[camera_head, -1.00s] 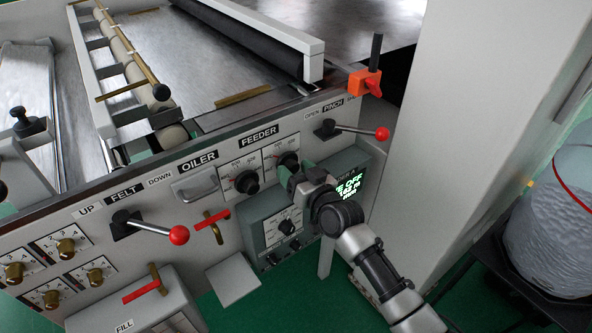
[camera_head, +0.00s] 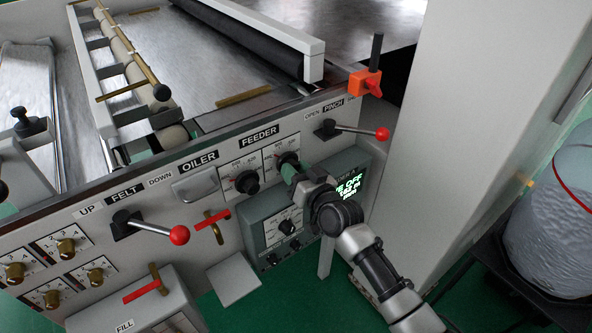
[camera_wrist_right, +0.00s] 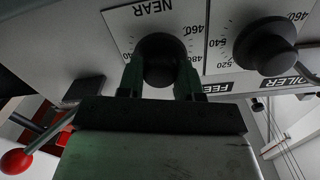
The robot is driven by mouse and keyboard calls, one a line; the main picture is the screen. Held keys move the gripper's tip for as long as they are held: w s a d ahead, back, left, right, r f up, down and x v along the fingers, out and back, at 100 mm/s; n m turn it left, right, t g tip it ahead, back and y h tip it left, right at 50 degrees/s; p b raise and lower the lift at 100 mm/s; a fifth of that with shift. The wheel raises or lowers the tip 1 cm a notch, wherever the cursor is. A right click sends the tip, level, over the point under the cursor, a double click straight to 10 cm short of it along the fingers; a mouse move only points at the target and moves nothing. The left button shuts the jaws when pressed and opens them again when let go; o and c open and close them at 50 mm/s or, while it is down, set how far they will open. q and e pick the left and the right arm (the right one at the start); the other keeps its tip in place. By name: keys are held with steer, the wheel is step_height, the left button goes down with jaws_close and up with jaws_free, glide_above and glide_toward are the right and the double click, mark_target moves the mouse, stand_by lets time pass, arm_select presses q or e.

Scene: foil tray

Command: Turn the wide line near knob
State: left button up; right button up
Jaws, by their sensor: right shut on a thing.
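The knob marked NEAR is a round black knob (camera_wrist_right: 160,52) on a white dial plate. It sits between the two green-grey fingers of my right gripper (camera_wrist_right: 160,80) in the right wrist view. In the head view my right gripper (camera_head: 291,172) reaches the right-hand dial under the FEEDER label (camera_head: 259,136) and covers part of that knob. The gripper is shut on the knob. A second black knob (camera_head: 247,182) is on the dial to its left, and it also shows at the right of the wrist view (camera_wrist_right: 264,46). My left gripper is not in view.
A red-tipped PINCH lever (camera_head: 381,134) is just above and right of my gripper. A grey box with a dial (camera_head: 286,226) and a lit green display (camera_head: 350,186) lie below and beside my arm. A red-tipped FELT lever (camera_head: 179,235) is further left.

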steer(key=m, duration=0.4)
steer(key=shift+m, duration=0.4)
steer(key=shift+m+g+p, duration=0.3)
steer(key=shift+m+p, duration=0.15)
steer(key=shift+m, duration=1.45)
steer(key=o, duration=0.9)
steer(key=v, duration=1.1)
